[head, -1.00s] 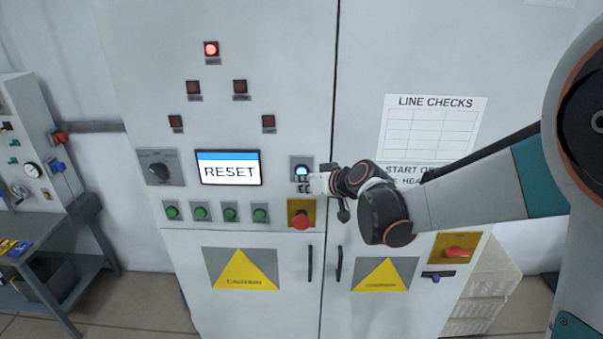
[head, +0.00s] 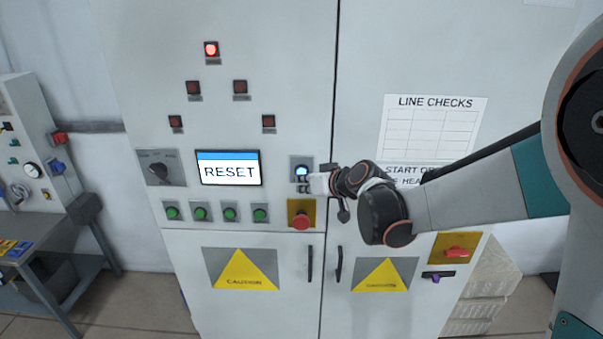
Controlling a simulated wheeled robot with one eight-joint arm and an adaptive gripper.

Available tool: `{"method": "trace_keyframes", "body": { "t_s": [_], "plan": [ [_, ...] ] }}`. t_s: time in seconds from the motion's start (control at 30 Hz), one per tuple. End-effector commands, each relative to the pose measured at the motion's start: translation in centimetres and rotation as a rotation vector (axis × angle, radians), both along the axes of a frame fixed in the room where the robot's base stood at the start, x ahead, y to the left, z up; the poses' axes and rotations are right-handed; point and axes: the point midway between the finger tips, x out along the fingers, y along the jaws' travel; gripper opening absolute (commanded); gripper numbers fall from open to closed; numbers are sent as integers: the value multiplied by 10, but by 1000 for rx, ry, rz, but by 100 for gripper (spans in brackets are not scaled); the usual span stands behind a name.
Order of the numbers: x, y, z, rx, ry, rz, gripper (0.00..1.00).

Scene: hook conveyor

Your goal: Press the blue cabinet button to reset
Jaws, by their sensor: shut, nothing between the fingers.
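The blue button (head: 301,171) glows on a small grey plate in the cabinet's left door, right of the screen. My gripper (head: 303,184) is shut and empty, reaching in from the right. Its fingertips are at the lower part of the button's plate, just below the lit button and partly over it. I cannot tell whether they touch the button or the plate. The screen (head: 229,168) reads RESET.
A red mushroom button (head: 301,220) on a yellow plate sits just below my gripper. Several green buttons (head: 230,213) line up to its left. A rotary switch (head: 159,169) is left of the screen. A red lamp (head: 211,49) is lit above. Two door handles (head: 310,263) are lower down.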

Motion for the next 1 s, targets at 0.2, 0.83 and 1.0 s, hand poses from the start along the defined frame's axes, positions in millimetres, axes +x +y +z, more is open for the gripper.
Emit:
{"method": "trace_keyframes", "body": {
  "t_s": [0.2, 0.83, 1.0],
  "plan": [
    [5, 0, -1, 0, 0, 0, 0],
    [10, 0, 0, 0, 0, 0, 0],
    [12, 0, 0, 0, 0, 0, 0]
  ]
}}
